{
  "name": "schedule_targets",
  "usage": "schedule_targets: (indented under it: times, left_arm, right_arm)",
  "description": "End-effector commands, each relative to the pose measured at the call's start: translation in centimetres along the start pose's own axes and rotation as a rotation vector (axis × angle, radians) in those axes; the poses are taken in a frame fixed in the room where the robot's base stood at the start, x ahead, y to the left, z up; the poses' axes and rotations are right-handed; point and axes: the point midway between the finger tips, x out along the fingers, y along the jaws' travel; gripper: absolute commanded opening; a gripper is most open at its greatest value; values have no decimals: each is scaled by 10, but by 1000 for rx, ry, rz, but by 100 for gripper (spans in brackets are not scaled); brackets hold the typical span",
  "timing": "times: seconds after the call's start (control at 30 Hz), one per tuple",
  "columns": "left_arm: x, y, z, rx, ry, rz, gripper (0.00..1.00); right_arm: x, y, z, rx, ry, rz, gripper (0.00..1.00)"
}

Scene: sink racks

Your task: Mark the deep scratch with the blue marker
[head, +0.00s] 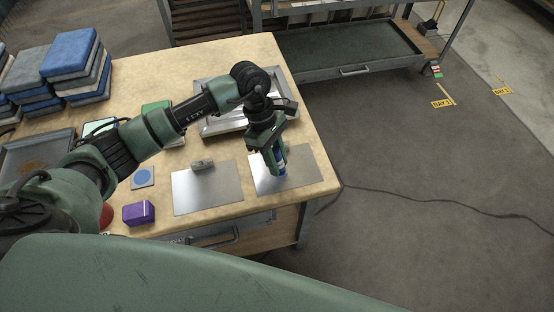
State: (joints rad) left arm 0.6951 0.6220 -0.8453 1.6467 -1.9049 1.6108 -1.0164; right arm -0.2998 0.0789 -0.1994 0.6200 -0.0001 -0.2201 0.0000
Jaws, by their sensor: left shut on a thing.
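My left gripper (274,155) is shut on the blue marker (281,169), which it holds upright over the right metal plate (302,165). I cannot tell whether the marker's tip touches that plate. A second metal plate (205,195) lies to the left, with a small grey block (202,165) at its upper edge. The deep scratch cannot be made out on either plate at this size. The gripper and marker hide part of the right plate. My right gripper is not in view.
A silver tray (205,125) lies behind the plates. A purple box (138,213) and a card with a blue disc (143,177) are on the left. Folded blue and grey cloths (70,52) are stacked at the far left. The table's right edge is close to the right plate.

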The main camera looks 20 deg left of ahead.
Motion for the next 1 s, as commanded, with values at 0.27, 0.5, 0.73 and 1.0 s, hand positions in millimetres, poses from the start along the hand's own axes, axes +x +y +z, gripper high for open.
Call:
schedule_targets:
  times: [0.27, 0.5, 0.73, 1.0]
  left_arm:
    - [1, -1, 0, -1, 2, -4, 0]
    - [-14, -2, 4, 0, 2, -2, 0]
    - [-32, -3, 11, 0, 1, -1, 0]
    - [-52, -5, 18, 0, 1, 0, 0]
  right_arm:
    - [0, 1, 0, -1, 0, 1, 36]
    - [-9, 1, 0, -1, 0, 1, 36]
    - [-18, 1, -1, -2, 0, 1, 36]
    - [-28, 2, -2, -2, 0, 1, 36]
